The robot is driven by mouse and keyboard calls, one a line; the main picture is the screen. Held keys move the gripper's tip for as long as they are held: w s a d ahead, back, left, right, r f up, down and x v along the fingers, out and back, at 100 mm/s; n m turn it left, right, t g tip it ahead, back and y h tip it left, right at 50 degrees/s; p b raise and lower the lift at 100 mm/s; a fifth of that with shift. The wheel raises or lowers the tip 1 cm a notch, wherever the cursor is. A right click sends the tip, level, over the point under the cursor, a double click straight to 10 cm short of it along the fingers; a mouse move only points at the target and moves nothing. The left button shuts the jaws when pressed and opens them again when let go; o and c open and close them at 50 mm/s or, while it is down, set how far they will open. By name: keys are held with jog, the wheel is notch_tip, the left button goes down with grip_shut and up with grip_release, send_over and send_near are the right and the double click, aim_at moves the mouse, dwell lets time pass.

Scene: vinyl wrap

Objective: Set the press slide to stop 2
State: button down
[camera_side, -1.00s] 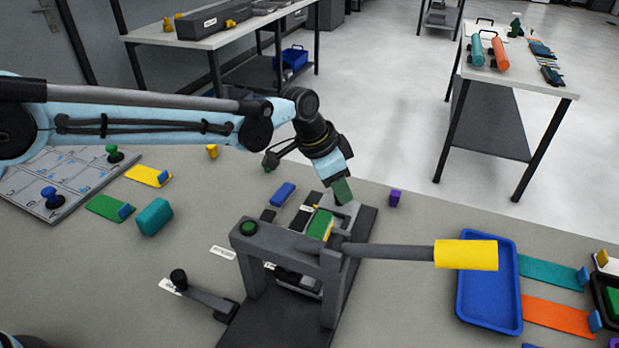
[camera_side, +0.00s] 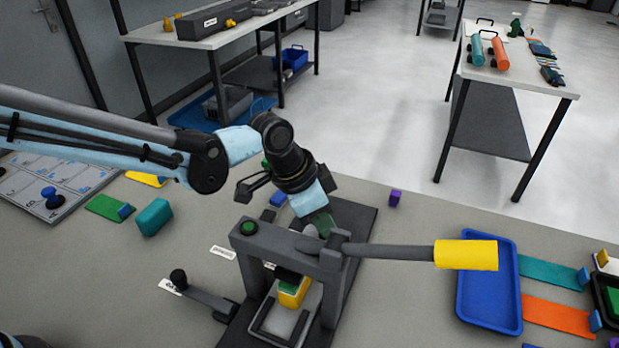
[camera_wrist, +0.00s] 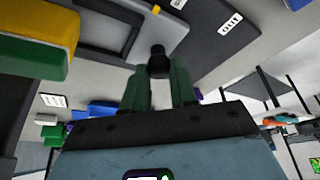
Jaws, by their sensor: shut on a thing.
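The grey press frame (camera_side: 333,290) stands on a dark base in the side view, with a long lever ending in a yellow grip (camera_side: 466,255). The press slide (camera_side: 284,322) is a grey plate under the frame, carrying a green and yellow block (camera_side: 293,292). The block also shows at the upper left of the wrist view (camera_wrist: 35,55). My gripper (camera_side: 320,226) is behind the press, its green fingers partly hidden by the frame. In the wrist view the fingers (camera_wrist: 159,82) are shut around the slide's black knob (camera_wrist: 158,63).
A black-knobbed lever (camera_side: 179,279) sticks out left of the press. A blue tray (camera_side: 487,317) lies to the right. A teal block (camera_side: 154,217) and a green card (camera_side: 107,208) lie at the left. The press lever's bar extends to the right over the table.

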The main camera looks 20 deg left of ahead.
jog(key=shift+s, duration=1)
jog(key=c, duration=0.9)
grip_release()
jog(key=shift+r, duration=0.1)
jog(key=v, duration=1.2)
jog(key=shift+a, duration=0.1)
jog(key=s+a+n+t+y, duration=0.1)
jog(key=s+a+n, duration=0.2)
jog(key=a, duration=0.5)
jog(key=s+a+f+n+t+y, duration=0.1)
jog(key=s+a+n+t, duration=0.1)
jog(key=a, duration=0.6)
jog(key=s+a+f+n+t+y, duration=0.1)
jog(key=s+a+n, duration=0.3)
jog(key=a, duration=0.5)
jog(key=shift+f+n, duration=0.15)
jog(key=shift+n, duration=0.45)
